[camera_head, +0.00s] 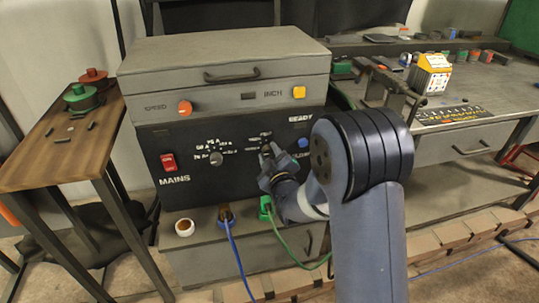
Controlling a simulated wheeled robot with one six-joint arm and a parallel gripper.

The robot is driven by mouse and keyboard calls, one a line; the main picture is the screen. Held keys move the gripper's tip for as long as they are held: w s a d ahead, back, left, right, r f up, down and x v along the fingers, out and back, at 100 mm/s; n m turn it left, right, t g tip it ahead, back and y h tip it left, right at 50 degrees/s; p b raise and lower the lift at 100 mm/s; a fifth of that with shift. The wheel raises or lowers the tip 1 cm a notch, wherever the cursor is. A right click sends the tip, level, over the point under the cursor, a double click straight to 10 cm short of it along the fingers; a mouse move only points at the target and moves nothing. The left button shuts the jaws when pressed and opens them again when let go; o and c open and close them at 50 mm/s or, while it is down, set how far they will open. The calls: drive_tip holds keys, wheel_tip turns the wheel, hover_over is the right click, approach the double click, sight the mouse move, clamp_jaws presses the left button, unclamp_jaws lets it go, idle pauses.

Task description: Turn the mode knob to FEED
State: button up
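A dark control panel (188,177) fronts the grey machine. A small grey knob (216,158) sits left of its middle, ringed by white lettering too small to read. More white lettering shows around my gripper (268,160), which is close in front of the panel, right of that knob. My wrist and gripper cover the panel there, so a second knob behind them cannot be made out. I cannot read FEED or tell which dial is the mode knob. The fingers are small and dark, and their opening does not show.
A red MAINS switch (168,162), an orange SPEED knob (185,108), a yellow INCH button (299,92) and a blue button (303,143) are nearby. Blue (237,258) and green (285,245) cables hang below. A wooden table (45,160) stands left, a workbench (480,90) right.

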drive_tip(key=c, duration=0.5)
drive_tip(key=shift+c, duration=0.2)
drive_tip(key=shift+f+m+b, duration=0.15)
drive_tip(key=shift+m+b, duration=0.15)
drive_tip(key=shift+b, duration=0.35)
drive_tip(key=m+b, duration=0.3)
drive_tip(key=b, duration=0.1)
drive_tip(key=shift+f, duration=0.15)
drive_tip(key=m+b, duration=0.4)
drive_tip(key=shift+b, duration=0.4)
drive_tip(key=m+b, duration=0.4)
drive_tip(key=m, duration=0.2)
drive_tip(key=shift+b, duration=0.35)
drive_tip(key=shift+r+m+h+b, duration=0.15)
drive_tip(key=shift+m+b, duration=0.6)
drive_tip(key=shift+m, duration=0.4)
drive_tip(key=shift+r+m+h+b, duration=0.15)
drive_tip(key=shift+m+b, duration=0.6)
drive_tip(key=shift+m, duration=0.4)
